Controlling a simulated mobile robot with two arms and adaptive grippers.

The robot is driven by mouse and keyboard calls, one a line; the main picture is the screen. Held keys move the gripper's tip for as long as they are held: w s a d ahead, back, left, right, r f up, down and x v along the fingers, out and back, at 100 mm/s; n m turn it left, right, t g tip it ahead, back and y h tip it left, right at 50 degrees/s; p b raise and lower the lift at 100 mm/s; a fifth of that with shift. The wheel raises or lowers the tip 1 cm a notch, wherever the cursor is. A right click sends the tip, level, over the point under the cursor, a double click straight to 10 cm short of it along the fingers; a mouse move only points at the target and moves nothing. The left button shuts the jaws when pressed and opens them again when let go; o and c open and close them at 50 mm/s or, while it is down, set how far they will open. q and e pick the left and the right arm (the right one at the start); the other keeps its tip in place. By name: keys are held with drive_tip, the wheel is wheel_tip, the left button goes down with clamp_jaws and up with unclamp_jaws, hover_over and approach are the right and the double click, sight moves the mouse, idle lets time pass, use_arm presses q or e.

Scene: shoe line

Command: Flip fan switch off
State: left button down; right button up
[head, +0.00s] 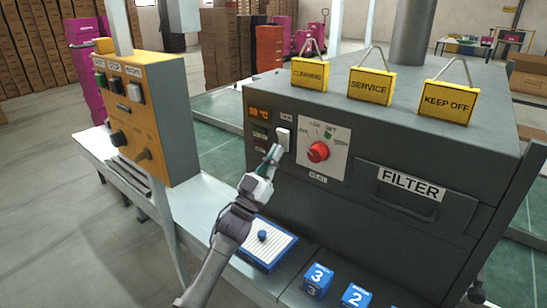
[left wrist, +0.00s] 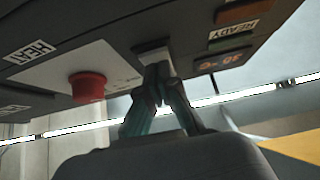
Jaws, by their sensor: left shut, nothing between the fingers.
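The fan switch (head: 283,138) is a white rocker on the front of the dark grey machine, under a small label. My left gripper (head: 275,153) is shut and empty, with its fingertips at the lower part of the switch. In the left wrist view the closed fingertips (left wrist: 157,70) are right by the switch (left wrist: 152,48), which they partly cover. I cannot tell whether they touch it, nor which way the rocker is tipped. My right gripper is not in view.
A red knob (head: 318,152) is right of the switch, and it also shows in the left wrist view (left wrist: 88,87). A FILTER drawer (head: 414,200) is further right. A yellow control box (head: 140,110) stands left. A blue-edged tray (head: 270,250) and blue numbered blocks (head: 318,279) lie below.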

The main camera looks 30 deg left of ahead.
use_arm(q)
drive_tip(key=v, duration=1.2)
drive_tip(key=shift+w+f, duration=0.15)
